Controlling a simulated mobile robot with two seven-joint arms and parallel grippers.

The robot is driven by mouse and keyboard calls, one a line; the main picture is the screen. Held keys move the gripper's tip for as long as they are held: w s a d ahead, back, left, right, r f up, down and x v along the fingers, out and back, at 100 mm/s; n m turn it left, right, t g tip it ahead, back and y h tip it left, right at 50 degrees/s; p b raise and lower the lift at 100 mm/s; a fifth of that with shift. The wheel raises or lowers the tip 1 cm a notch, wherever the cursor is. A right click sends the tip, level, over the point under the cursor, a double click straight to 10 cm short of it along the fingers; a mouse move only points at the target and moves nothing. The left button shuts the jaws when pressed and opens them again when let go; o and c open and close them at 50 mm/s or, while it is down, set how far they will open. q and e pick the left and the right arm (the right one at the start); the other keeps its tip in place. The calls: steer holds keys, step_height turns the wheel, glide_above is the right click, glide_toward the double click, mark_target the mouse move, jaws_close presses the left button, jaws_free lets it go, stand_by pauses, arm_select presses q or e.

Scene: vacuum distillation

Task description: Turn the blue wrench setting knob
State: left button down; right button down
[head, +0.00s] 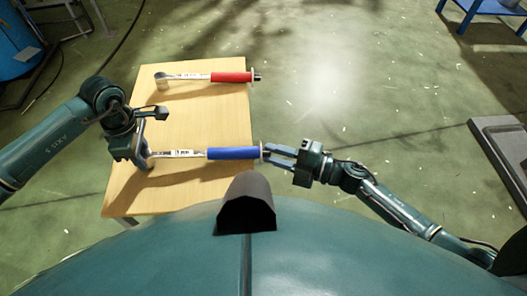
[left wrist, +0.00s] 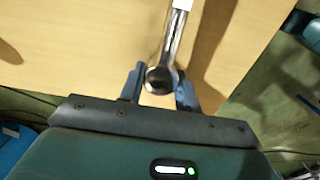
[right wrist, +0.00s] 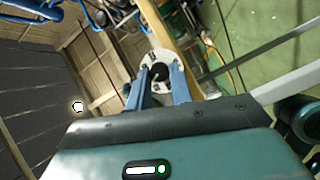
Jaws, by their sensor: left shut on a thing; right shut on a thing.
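The blue wrench (head: 232,153) lies across the near part of the wooden table, its blue grip to the right and its metal shaft to the left. My left gripper (head: 143,152) is shut on the wrench's head end; in the left wrist view the round metal head (left wrist: 159,80) sits between the fingers (left wrist: 160,88). My right gripper (head: 267,152) is at the handle's right end, shut on the setting knob. In the right wrist view the knob's pale disc with a dark centre (right wrist: 159,72) shows between the fingers (right wrist: 160,82).
A red wrench (head: 230,77) lies parallel at the far side of the wooden table (head: 190,115). A blue barrel (head: 15,45) stands at the far left and a blue stand (head: 483,8) at the far right. A grey block (head: 500,145) is on the right. Open floor lies beyond the table.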

steer(key=n+y, duration=0.2)
steer(key=n, duration=0.2)
steer(key=f+n+y, duration=0.1)
steer(key=n+y, duration=0.1)
steer(key=n, duration=0.2)
steer(key=n+y, duration=0.1)
steer(key=n, duration=0.4)
steer(key=shift+w+a+f+y, duration=0.1)
steer(key=shift+w+f+y, duration=0.1)
steer(key=shift+y, duration=0.2)
steer(key=shift+s, duration=0.1)
steer(key=c, duration=1.2)
jaws_free()
steer(key=shift+c, duration=0.2)
